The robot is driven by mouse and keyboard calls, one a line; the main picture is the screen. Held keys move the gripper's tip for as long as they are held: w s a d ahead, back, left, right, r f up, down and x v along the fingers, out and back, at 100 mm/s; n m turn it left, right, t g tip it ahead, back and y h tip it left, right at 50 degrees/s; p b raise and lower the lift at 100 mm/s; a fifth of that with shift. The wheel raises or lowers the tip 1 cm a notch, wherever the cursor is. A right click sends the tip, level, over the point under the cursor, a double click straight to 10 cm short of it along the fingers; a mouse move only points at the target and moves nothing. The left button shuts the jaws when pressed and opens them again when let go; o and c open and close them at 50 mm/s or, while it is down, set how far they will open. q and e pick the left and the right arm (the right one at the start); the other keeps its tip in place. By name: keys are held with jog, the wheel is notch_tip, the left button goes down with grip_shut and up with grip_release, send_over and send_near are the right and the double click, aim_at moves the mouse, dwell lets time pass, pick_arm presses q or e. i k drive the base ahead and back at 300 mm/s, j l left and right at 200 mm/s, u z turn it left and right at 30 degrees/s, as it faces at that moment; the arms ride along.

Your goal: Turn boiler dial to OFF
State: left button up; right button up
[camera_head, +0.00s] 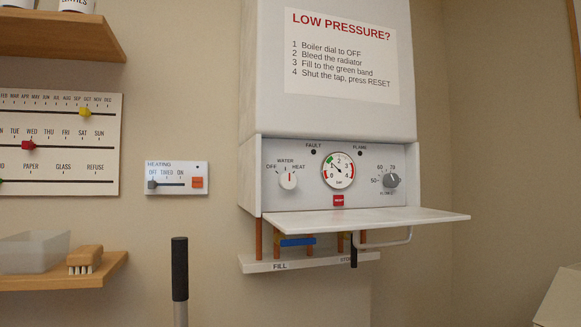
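The boiler (330,110) hangs on the wall in the head view, with its front flap (365,219) folded down. The boiler dial (288,179) is a round white knob with a red mark, at the left of the grey control panel. Its labels read OFF at the left, WATER at the top and HEAT at the right. The red mark stands about upright, on the WATER side rather than at OFF. Neither of my grippers is in view, and nothing touches the dial.
A pressure gauge (338,170), red reset button (338,201) and grey knob (391,180) share the panel. Pipes with a blue lever (297,241) sit below. A black-handled rod (180,268) stands in front. A heating switch (177,178) and shelves (60,38) are left.

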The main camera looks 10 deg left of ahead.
aim_at(288, 180)
jog(key=k+l, duration=0.3)
jog(key=k, duration=0.2)
jog(key=k+l+z, duration=0.15)
jog(key=k, duration=0.35)
jog(key=l, duration=0.1)
